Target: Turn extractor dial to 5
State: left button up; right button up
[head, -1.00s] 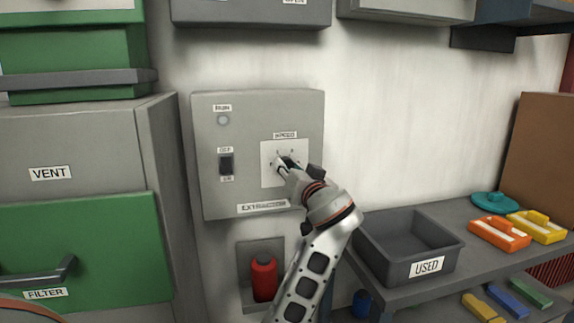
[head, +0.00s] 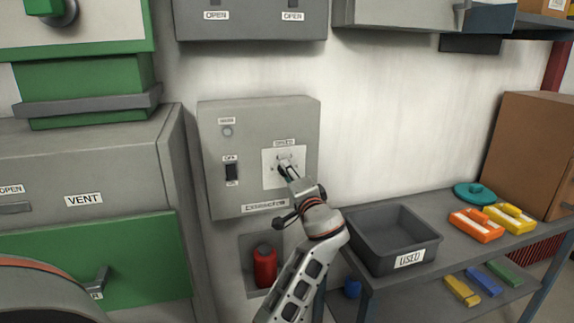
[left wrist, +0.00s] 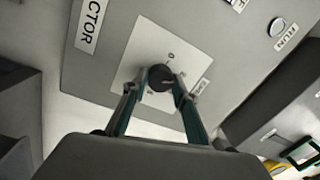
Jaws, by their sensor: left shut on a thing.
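The grey extractor box (head: 214,140) is on the wall, with a white speed plate (head: 271,181) on its front. My left gripper (head: 284,169) reaches up to this plate. In the left wrist view, the round black dial (left wrist: 160,75) sits on the white plate (left wrist: 135,73), and my left gripper (left wrist: 158,86) is shut on it with one finger on each side. The marks around the dial are too small to read for certain, and I cannot tell its setting. The dial is mostly hidden by the gripper in the head view. My right gripper is not in view.
A black switch (head: 232,172) and a run lamp (head: 227,131) are left of the plate. Below the box is a red bottle (head: 264,268). A grey used bin (head: 376,254) stands on the shelf to the right. Green and grey cabinets (head: 120,257) stand left.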

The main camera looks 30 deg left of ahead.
pick_arm(q)
jog(key=shift+s+m+t+h+p, duration=0.2)
jog(key=shift+m+p, duration=0.9)
jog(key=shift+m, duration=5.05)
jog(key=shift+w+m+t+h+p, duration=0.15)
jog(key=shift+m+h+p, duration=0.65)
jog(key=shift+m, duration=5.35)
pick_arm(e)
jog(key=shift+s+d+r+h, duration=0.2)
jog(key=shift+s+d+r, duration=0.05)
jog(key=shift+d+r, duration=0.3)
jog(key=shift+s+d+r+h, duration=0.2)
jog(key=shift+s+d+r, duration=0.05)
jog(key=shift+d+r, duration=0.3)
pick_arm(q)
jog(key=shift+s+y, duration=0.1)
jog(key=shift+y, duration=0.2)
jog(key=o, duration=1)
jog(key=shift+o, duration=0.6)
jog(key=shift+a, duration=0.1)
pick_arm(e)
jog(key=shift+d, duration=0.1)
